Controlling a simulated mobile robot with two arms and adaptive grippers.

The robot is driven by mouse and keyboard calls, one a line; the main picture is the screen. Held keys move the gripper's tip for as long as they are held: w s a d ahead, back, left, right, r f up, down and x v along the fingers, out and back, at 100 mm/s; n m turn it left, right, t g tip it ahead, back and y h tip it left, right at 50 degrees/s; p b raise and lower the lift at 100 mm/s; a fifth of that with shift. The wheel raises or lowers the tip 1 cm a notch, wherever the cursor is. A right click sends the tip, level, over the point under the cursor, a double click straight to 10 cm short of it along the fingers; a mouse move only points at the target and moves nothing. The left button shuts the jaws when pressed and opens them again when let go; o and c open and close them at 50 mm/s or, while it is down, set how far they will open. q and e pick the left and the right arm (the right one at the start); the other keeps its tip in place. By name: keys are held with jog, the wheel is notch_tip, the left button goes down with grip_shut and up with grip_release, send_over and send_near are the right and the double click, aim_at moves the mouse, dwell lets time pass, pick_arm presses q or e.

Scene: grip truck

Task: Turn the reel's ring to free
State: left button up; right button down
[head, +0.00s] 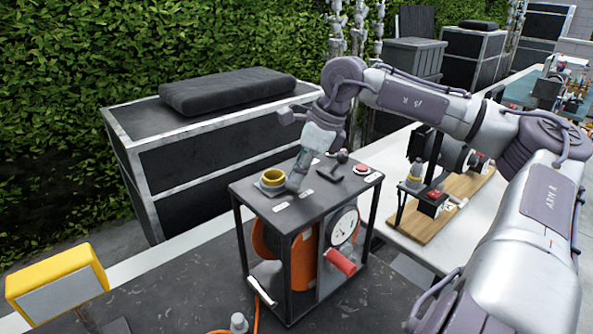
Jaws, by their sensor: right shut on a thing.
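The reel unit is a black frame with a flat dark top (322,196) and an orange drum (304,259) inside. On its top left stands the ring (273,177), yellow with a grey collar around its base. My right gripper (291,186) reaches down from above, its fingers shut at the ring's right side. The exact contact is partly hidden by the fingers. Small white labels lie on the top near it, too small to read. My left gripper is not in view.
A black-knobbed lever (342,157) and a red button (361,169) stand close right of my gripper. The front has a gauge (344,227) and a red handle (340,262). A yellow lamp-like box (57,272) is at lower left. A wooden board (445,222) with fittings lies to the right.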

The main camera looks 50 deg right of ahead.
dwell(0.5)
jog(key=c, duration=1.1)
grip_release()
jog(key=shift+r, duration=0.1)
jog(key=v, duration=1.1)
jog(key=shift+d+r, duration=0.25)
jog(key=shift+r, duration=0.1)
jog(key=shift+s, duration=0.1)
